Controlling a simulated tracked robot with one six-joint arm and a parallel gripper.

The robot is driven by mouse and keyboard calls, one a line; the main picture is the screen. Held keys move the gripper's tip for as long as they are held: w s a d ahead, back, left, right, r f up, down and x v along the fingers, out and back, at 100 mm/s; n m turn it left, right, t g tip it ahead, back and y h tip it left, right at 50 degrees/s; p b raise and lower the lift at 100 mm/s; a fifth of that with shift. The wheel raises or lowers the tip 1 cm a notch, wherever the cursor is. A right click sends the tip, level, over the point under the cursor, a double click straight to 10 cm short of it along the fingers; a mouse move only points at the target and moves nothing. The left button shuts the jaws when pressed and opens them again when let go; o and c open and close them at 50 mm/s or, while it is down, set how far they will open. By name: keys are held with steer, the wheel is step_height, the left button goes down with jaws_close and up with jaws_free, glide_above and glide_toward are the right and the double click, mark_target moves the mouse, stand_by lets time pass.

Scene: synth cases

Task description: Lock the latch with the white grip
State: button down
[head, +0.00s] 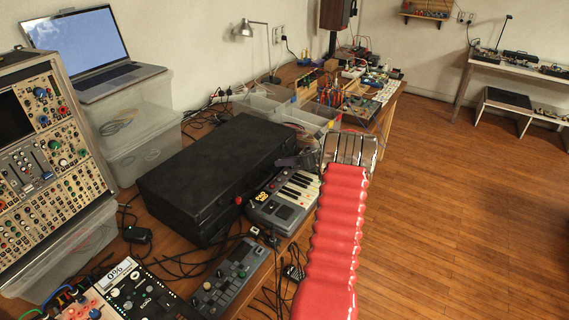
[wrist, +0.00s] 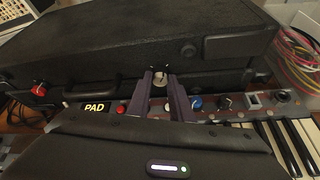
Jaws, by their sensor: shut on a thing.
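The black case (head: 205,170) lies on the table with its lid down; its front side (wrist: 130,55) fills the upper wrist view. My gripper (wrist: 162,85) is at the case's front, its two dark fingers on either side of a small latch with a pale, whitish grip (wrist: 160,77). The fingers are shut on this grip, which partly hides behind them. A red grip (wrist: 39,90) sits on the case front further left and also shows in the head view (head: 238,200). In the head view my gripper (head: 286,162) is near the case's right end, and the white grip cannot be made out.
A small keyboard (head: 285,200) stands close in front of the case, under my gripper. A grey device (head: 232,278) and loose cables lie nearer. Clear bins (head: 265,103) with cables stand behind, and a modular synth (head: 45,150) is at left.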

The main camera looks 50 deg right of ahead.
steer(key=shift+d+f+m+y, duration=0.1)
steer(key=shift+f+m+y, duration=0.15)
steer(key=shift+m+y, duration=0.7)
steer(key=c, duration=1.6)
jaws_free()
steer(key=shift+r, duration=0.15)
steer(key=shift+s+d, duration=0.1)
steer(key=v, duration=1.3)
steer(key=shift+s+d, duration=0.1)
steer(key=shift+s, duration=0.2)
steer(key=shift+w+r, duration=0.1)
